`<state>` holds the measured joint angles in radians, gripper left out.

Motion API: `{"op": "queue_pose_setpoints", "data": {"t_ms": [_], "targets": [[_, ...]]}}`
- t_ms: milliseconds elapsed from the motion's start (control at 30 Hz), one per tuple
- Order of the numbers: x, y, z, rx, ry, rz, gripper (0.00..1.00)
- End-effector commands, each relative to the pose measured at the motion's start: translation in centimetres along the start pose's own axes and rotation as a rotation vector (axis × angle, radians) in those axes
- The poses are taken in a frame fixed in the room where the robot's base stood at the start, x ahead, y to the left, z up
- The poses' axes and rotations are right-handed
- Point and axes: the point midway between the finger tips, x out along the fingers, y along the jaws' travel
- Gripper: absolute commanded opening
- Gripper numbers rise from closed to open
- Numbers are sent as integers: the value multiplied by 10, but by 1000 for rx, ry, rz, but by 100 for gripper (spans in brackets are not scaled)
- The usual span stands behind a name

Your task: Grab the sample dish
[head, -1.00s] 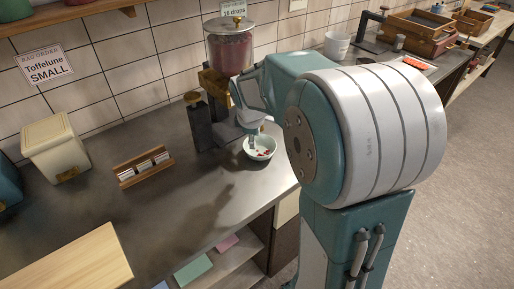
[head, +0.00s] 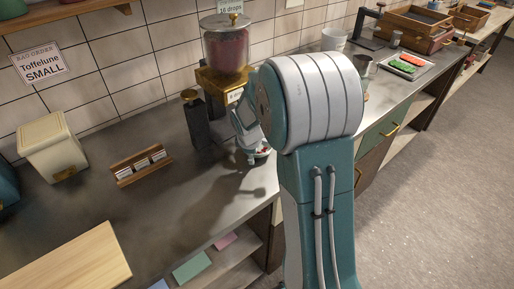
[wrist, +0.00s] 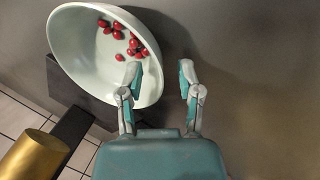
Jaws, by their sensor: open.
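The sample dish is a pale white bowl (wrist: 75,55) with several small red sweets in it. It fills the upper left of the wrist view. In the head view only a sliver of the dish (head: 263,153) shows beside my gripper (head: 251,156), which hides most of it. In the wrist view my gripper (wrist: 160,76) is open, with its fingers apart at the dish's right rim. The left finger overlaps the dish's inside and the right finger is over the bare counter. I cannot tell whether either finger touches the dish.
A sweet dispenser (head: 227,50) with a brass base stands behind the dish. A dark post with a brass cap (head: 194,115) is left of it. A wooden card holder (head: 141,166) and a cream bin (head: 54,147) stand farther left. The counter (head: 180,210) in front is clear.

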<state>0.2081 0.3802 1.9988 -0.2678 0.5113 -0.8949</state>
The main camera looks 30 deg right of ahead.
Motion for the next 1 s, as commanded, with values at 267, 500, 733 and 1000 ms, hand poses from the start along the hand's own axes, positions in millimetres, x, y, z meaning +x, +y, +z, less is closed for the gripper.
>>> {"op": "queue_pose_setpoints", "data": {"t_ms": [267,500,733,1000], "targets": [[1,0,0,0,1,2,24],[1,0,0,0,0,1,0],[1,0,0,0,0,1,0],[-19,7,0,0,2,5,0]]}}
